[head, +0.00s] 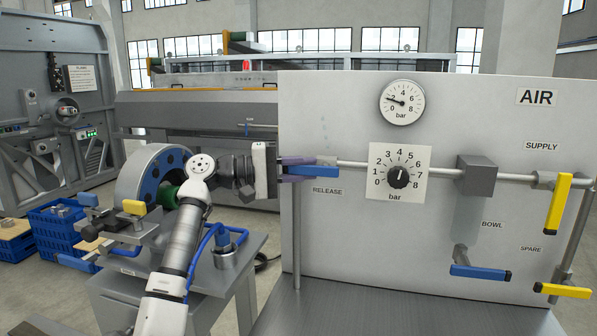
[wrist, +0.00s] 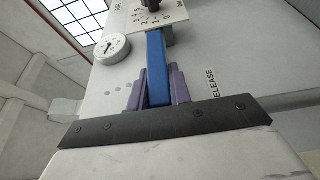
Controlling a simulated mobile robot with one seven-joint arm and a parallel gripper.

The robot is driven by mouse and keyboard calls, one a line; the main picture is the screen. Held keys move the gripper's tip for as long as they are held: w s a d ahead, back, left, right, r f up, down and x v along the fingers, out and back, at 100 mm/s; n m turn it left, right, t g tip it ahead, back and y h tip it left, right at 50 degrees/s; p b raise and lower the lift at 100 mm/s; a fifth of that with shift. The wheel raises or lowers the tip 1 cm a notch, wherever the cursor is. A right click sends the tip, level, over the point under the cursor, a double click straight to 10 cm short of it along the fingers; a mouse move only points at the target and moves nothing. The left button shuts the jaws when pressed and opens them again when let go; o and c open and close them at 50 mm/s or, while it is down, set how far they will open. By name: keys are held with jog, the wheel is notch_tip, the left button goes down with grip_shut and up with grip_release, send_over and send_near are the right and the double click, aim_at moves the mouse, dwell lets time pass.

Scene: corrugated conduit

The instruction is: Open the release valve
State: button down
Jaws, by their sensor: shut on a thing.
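The release valve's blue handle (head: 318,171) sits at the left end of the pipe on the grey panel, above the RELEASE label (head: 327,191). It points left, roughly in line with the pipe. My gripper (head: 290,168) comes from the left, its purple fingers shut on the handle's outer end. In the wrist view the blue handle (wrist: 156,60) runs between the two purple fingers of my gripper (wrist: 157,92). The RELEASE label (wrist: 212,85) is to the right there. The valve body behind the handle is mostly hidden.
The panel carries a round gauge (head: 402,102), a regulator dial (head: 399,172), a blue BOWL handle (head: 480,272), a yellow SUPPLY handle (head: 558,204) and a yellow SPARE handle (head: 562,290). A bench (head: 220,275) with a vise stands by my arm. Blue crates (head: 58,230) are at left.

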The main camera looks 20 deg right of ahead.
dwell(0.3)
jog(key=c, duration=1.3)
grip_release()
notch_tip(320, 180, up, 20)
jog(key=shift+p, duration=0.7)
jog(key=shift+c, duration=0.2)
